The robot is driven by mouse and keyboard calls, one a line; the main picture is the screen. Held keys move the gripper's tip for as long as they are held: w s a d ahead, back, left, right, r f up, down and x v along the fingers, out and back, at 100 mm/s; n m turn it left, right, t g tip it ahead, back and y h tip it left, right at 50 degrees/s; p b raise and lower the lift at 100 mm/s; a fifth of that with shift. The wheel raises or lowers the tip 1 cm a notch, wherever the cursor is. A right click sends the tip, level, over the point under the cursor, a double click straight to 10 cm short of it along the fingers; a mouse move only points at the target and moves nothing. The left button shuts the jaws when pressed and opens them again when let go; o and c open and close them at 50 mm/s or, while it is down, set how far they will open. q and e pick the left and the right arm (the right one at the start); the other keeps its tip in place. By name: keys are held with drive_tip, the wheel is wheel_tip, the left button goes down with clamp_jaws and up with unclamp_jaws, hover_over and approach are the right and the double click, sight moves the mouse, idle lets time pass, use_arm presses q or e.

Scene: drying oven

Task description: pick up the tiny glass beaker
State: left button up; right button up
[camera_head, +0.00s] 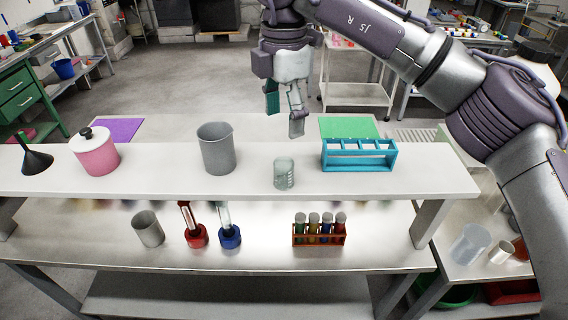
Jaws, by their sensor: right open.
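The tiny glass beaker (284,174) stands upright on the white raised shelf (250,188), a little right of its middle. It is clear, with faint markings on its side. My right gripper (284,122) comes in from the upper right and points down. It is open and empty, with its fingertips above and apart from the beaker in the picture. How far it is from the beaker in depth I cannot tell. My left gripper is not in view.
A grey cup (216,150) stands left of the beaker, and a blue rack (358,155) stands to its right. A pink pot (97,153) and a black funnel (35,158) are farther left. Below, the metal table holds a small rack of tubes (319,230) and a metal cup (148,230).

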sight(282, 162)
wheel_tip(282, 162, down, 8)
drive_tip(key=shift+s+r+p, duration=0.1)
drive_tip(key=shift+p, duration=1.05)
drive_tip(key=f+p, duration=0.1)
drive_tip(key=f, duration=0.1)
drive_tip(key=f+p, duration=0.2)
drive_tip(key=shift+a+f, duration=0.2)
drive_tip(key=shift+f, duration=0.6)
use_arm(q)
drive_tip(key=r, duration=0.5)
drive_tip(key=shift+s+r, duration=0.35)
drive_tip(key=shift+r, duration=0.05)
use_arm(e)
drive_tip(key=shift+c, duration=0.4)
drive_tip(key=c, duration=1.2)
drive_tip(key=shift+o, duration=0.2)
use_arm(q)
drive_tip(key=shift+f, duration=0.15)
use_arm(e)
drive_tip(key=shift+r, duration=0.15)
